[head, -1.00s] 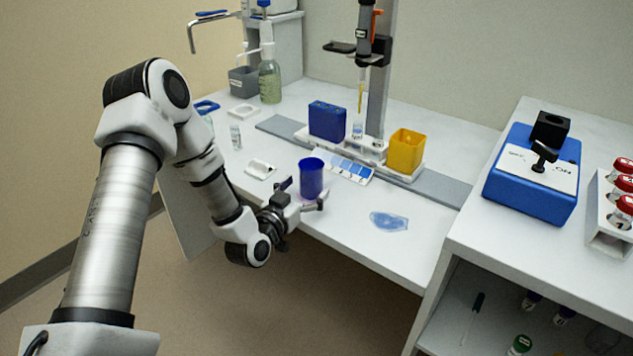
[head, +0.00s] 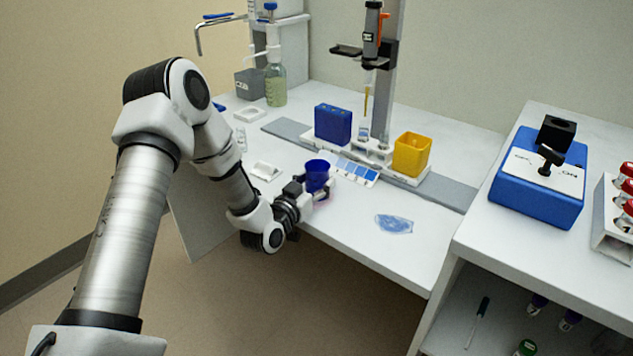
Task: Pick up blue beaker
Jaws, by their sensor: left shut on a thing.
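The blue beaker (head: 317,172) is a small dark-blue open cup, upright near the front edge of the white bench. My left gripper (head: 318,190) reaches it from the front left and is shut on it, with the fingers around its lower part. The fingers partly hide the beaker's lower part, and I cannot tell whether its base touches the bench. My right gripper does not show.
A clear blue piece (head: 394,223) lies to the right. A blue vortex device (head: 538,175) stands on the right-hand bench.

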